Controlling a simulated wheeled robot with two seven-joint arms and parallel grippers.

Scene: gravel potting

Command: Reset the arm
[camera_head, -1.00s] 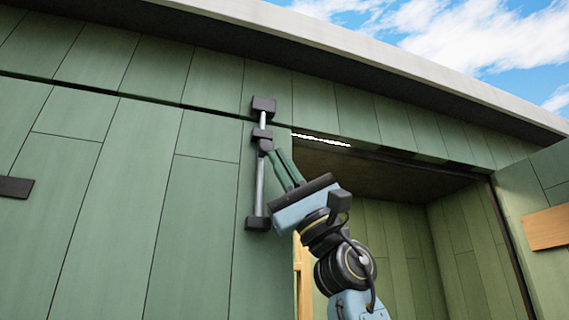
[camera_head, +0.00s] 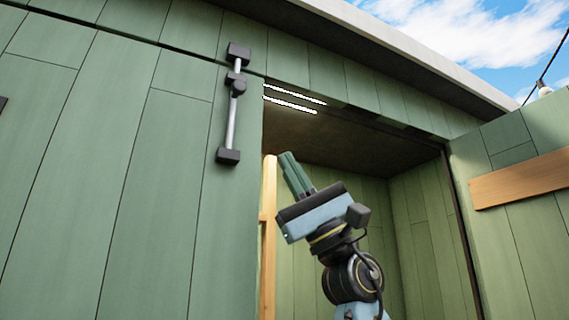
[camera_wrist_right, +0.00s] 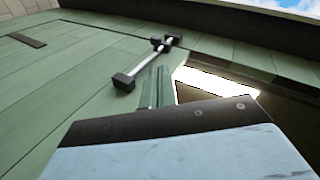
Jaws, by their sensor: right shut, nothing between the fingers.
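My right gripper (camera_head: 287,160) is raised in front of the open doorway in the head view, with its two green fingers together and pointing up and left. It is shut and empty. Its fingers also show in the right wrist view (camera_wrist_right: 163,78). A metal bolt with black brackets (camera_head: 233,110) is fixed to the green door panel (camera_head: 170,150), up and left of the gripper. The gripper is apart from it in the head view. The bolt also shows in the wrist view (camera_wrist_right: 147,62), just beyond the fingertips. My left gripper is not in view.
The shed's dark opening (camera_head: 350,165) lies behind my right arm. A wooden post (camera_head: 268,225) stands at its left edge. An open green door (camera_head: 515,185) with a wooden brace (camera_head: 520,178) is at the right. The roof edge (camera_head: 400,50) runs above.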

